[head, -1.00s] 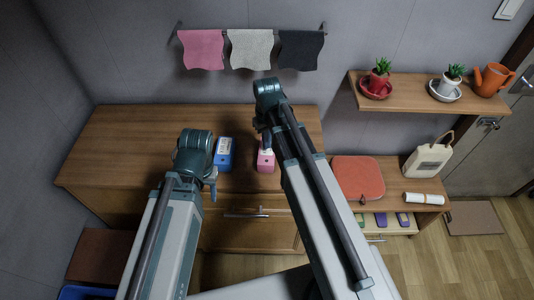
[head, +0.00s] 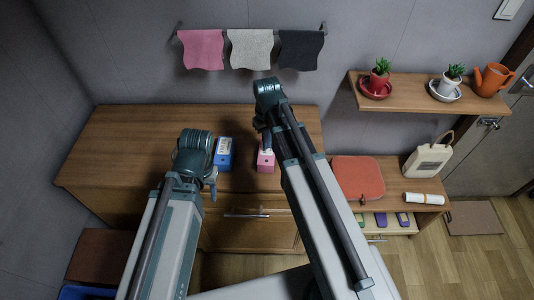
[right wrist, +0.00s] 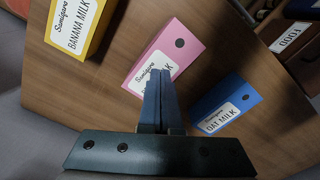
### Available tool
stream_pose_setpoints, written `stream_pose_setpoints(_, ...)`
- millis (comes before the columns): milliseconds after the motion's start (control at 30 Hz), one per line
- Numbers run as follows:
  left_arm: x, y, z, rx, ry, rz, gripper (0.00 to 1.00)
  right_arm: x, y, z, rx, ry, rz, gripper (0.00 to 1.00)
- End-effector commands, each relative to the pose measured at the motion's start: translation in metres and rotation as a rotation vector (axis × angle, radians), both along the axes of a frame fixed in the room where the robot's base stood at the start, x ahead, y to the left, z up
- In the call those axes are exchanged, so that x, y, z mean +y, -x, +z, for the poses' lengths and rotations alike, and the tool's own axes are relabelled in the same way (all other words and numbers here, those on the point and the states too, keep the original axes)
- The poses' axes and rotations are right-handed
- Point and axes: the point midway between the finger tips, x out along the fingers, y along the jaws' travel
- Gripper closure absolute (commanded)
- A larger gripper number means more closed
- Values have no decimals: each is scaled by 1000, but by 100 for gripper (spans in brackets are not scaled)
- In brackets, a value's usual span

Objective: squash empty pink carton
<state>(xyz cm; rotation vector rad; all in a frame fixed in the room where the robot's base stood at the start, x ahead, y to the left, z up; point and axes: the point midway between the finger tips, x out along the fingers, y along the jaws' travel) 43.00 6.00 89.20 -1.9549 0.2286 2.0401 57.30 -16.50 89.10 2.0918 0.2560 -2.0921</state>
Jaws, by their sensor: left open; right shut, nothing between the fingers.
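The pink carton (head: 266,163) is on the wooden cabinet top, near its front edge. In the right wrist view the pink carton (right wrist: 167,50) shows a white label and a dark round spot and looks uncrushed. My right gripper (right wrist: 157,76) is shut and empty. Its fingertips cover part of the pink carton's label; I cannot tell whether they touch it. In the head view my right gripper (head: 266,142) is just above the pink carton, partly hidden by its arm. My left gripper (head: 213,186) is open, in front of the cabinet's edge, left of the pink carton.
A yellow banana milk carton (right wrist: 75,25) is close by, hidden in the head view. The cabinet top (head: 130,140) is clear at left. Cloths (head: 250,48) hang behind.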

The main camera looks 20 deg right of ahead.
Motion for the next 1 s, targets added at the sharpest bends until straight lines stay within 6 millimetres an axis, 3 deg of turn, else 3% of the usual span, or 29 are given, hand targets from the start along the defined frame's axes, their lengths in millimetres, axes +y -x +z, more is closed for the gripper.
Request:
stream_pose_setpoints(433, 0, 0, -2, 0, 0, 0, 50, 0, 0, -2, 0, 0, 0, 100)
stream_pose_setpoints(1000, 0, 0, -29, 0, 0, 0, 50, 0, 0, -29, 0, 0, 0, 100)
